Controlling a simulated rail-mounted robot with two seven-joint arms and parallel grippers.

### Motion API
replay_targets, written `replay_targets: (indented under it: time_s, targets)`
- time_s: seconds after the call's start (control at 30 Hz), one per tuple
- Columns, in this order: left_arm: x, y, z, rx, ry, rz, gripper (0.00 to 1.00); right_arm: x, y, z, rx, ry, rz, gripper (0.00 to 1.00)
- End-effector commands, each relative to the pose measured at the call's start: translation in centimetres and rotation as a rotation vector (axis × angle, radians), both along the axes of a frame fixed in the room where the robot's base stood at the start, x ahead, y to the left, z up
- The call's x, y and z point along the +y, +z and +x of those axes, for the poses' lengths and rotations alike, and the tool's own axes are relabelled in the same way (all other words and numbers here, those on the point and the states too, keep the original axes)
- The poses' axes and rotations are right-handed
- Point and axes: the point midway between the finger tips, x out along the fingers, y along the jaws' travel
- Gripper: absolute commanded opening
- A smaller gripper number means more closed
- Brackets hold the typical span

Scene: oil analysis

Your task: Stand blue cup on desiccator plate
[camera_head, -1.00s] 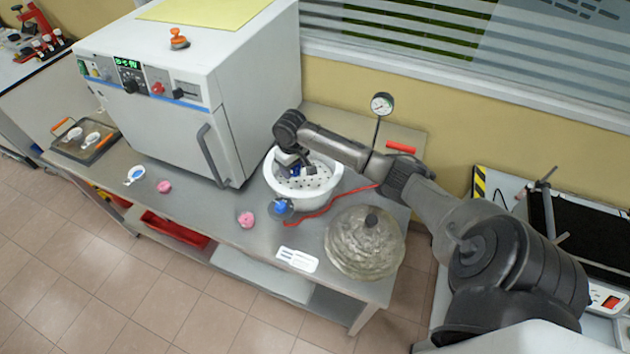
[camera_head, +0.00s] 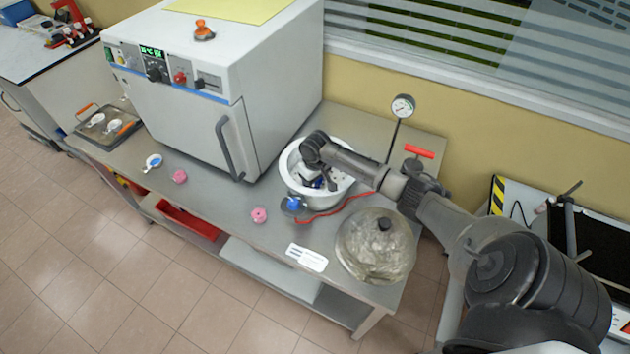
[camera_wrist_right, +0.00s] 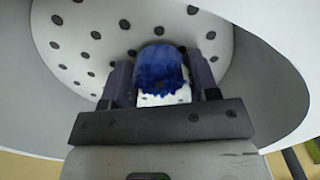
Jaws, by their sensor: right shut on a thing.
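The blue cup (camera_wrist_right: 162,66) is between the fingers of my right gripper (camera_wrist_right: 160,82), which is shut on it. Its outside is dark blue, with a white part toward the gripper. In the head view my right gripper (camera_head: 318,181) reaches down inside the white desiccator bowl (camera_head: 309,203). The perforated plate (camera_wrist_right: 85,60) lies behind the cup in the wrist view. Whether the cup touches the plate cannot be told. In the head view the wrist mostly hides the cup. My left gripper is not in view.
The grey glass lid (camera_head: 372,258) lies right of the bowl. A gauge (camera_head: 403,106), red tube (camera_head: 340,208) and blue knob (camera_head: 296,203) are close by. The oven (camera_head: 190,110) stands left. Pink pieces (camera_head: 259,215), a card (camera_head: 306,257) and a tray (camera_head: 105,128) lie on the bench.

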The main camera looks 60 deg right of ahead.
Motion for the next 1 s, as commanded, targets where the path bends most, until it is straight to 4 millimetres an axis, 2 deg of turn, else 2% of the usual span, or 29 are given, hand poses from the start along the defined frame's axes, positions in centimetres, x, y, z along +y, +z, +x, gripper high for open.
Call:
replay_targets:
  time_s: [0.3, 0.33, 0.6, 0.87, 1.0]
  targets:
    - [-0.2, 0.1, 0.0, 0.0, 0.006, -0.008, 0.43, 0.0, -0.2, 0.0, 0.0, -0.001, 0.0, 0.3]
    - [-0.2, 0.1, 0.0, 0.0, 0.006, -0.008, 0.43, 0.0, -0.2, 0.0, 0.0, -0.001, 0.0, 0.55]
    - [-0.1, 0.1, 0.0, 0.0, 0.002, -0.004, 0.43, 0.0, -0.2, 0.0, 0.0, 0.0, 0.0, 0.8]
    - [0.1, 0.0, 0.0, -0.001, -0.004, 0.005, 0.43, 0.0, 0.0, 0.0, -0.001, 0.0, 0.0, 0.8]
    - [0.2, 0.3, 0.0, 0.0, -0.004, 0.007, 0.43, -0.1, 1.3, 0.1, -0.001, 0.001, 0.0, 0.8]
